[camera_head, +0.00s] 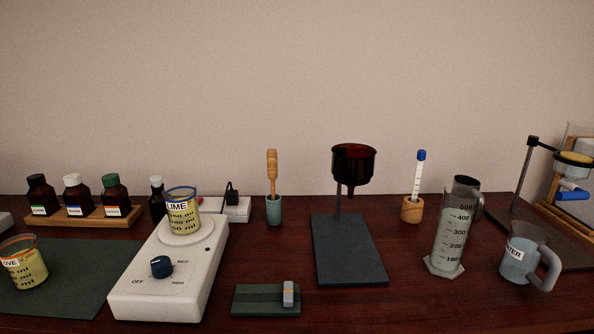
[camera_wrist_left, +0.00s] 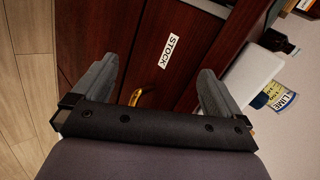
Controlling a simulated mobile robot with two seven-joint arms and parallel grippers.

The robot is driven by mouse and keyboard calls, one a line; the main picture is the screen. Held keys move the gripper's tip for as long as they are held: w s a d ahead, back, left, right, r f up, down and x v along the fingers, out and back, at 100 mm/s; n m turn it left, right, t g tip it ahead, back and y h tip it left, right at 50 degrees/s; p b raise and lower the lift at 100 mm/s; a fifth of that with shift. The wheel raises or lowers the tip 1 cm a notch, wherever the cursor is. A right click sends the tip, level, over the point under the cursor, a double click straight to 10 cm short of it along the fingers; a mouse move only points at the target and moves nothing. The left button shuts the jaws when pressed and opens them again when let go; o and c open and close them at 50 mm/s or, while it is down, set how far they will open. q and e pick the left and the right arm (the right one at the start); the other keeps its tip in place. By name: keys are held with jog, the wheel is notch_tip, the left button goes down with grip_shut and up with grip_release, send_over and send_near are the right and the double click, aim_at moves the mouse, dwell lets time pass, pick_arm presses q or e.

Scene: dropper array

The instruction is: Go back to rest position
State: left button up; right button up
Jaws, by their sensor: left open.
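My left gripper (camera_wrist_left: 160,85) shows in the left wrist view with its two grey fingers spread wide and nothing between them. It points at the dark wooden cabinet front (camera_wrist_left: 185,28), which bears a STOCK label (camera_wrist_left: 168,51) and a yellow handle (camera_wrist_left: 135,97). Neither gripper shows in the head view. The beaker marked LIME (camera_head: 184,218) stands upright on the white hotplate (camera_head: 150,288), and it also shows at the right of the left wrist view (camera_wrist_left: 283,99), apart from the gripper.
A beaker of yellow liquid (camera_head: 23,268) stands on the green mat (camera_head: 85,270). Brown bottles (camera_head: 76,197) stand in a wooden rack. A funnel stand (camera_head: 350,255), a measuring cylinder (camera_head: 450,235) and a jug marked WATER (camera_head: 517,258) stand to the right. Wooden floor (camera_wrist_left: 25,45) lies left of the cabinet.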

pick_arm(q)
jog(key=s+d+f+n+g+h, duration=0.25)
jog(key=s+f+n+g, duration=0.35)
jog(key=s+f+n, duration=0.5)
jog(key=w+d+f+n+t+h+p, duration=0.1)
jog(key=w+d+f+t+p, duration=0.1)
jog(key=t, duration=0.5)
jog(key=shift+d+x, duration=0.35)
jog(key=shift+x, duration=2)
jog(key=shift+w+r, duration=0.1)
